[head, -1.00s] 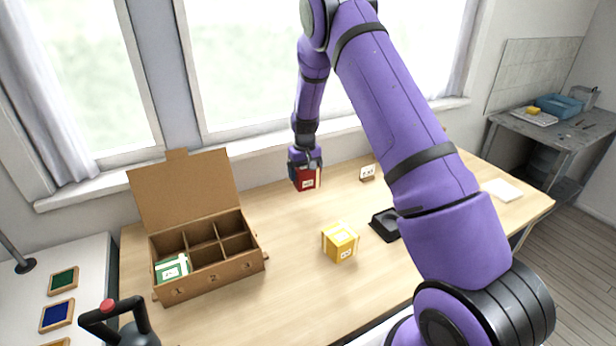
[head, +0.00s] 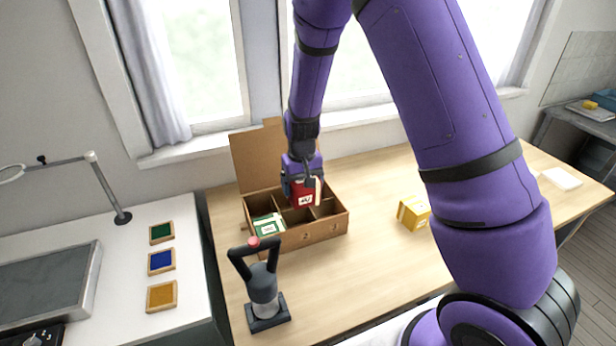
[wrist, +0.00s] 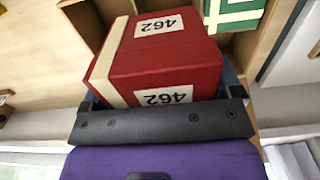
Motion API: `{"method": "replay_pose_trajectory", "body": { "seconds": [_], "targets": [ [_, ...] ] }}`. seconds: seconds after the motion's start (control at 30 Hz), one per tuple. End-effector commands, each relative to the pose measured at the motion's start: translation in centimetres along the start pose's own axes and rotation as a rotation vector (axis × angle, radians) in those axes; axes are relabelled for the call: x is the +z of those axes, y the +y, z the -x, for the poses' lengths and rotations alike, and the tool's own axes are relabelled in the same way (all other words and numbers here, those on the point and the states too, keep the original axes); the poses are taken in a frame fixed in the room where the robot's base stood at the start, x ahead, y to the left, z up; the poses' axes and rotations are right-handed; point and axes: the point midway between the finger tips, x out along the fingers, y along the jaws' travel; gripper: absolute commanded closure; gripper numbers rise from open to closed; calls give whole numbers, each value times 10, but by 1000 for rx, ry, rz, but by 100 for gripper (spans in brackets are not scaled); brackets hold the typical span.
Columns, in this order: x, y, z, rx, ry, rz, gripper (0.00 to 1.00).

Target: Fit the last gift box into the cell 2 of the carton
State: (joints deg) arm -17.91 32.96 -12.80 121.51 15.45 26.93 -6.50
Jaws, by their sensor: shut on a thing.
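My gripper (head: 302,182) is shut on a red gift box (head: 306,198) with a cream band and a label. In the wrist view the red box (wrist: 165,62) fills the middle and its label reads 462. The box is held over the brown carton (head: 318,232), above its back middle part; I cannot tell whether its bottom is inside a cell. The carton has six cells and its lid stands open at the back. A green gift box (head: 266,225) sits in the front left cell. It also shows in the wrist view (wrist: 236,10).
A yellow box (head: 414,212) stands on the table right of the carton. A dark tool with a looped handle (head: 263,285) stands just in front of the carton. Three framed colour pads (head: 161,262) lie on the white surface at left. The table's right part is mostly clear.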

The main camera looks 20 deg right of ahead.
Motion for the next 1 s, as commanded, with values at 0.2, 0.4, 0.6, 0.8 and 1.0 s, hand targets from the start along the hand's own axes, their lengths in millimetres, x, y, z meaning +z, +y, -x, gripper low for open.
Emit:
{"method": "replay_pose_trajectory", "body": {
  "seconds": [0.2,0.4,0.6,0.8,1.0],
  "targets": [
    [8,-5,0,0,-1,4,46],
    [8,-5,-10,1,-2,3,46],
    [8,-5,-25,1,-2,3,46],
    [8,-5,-36,0,-1,3,46],
    [8,-5,-37,0,0,3,46]
  ]
}}
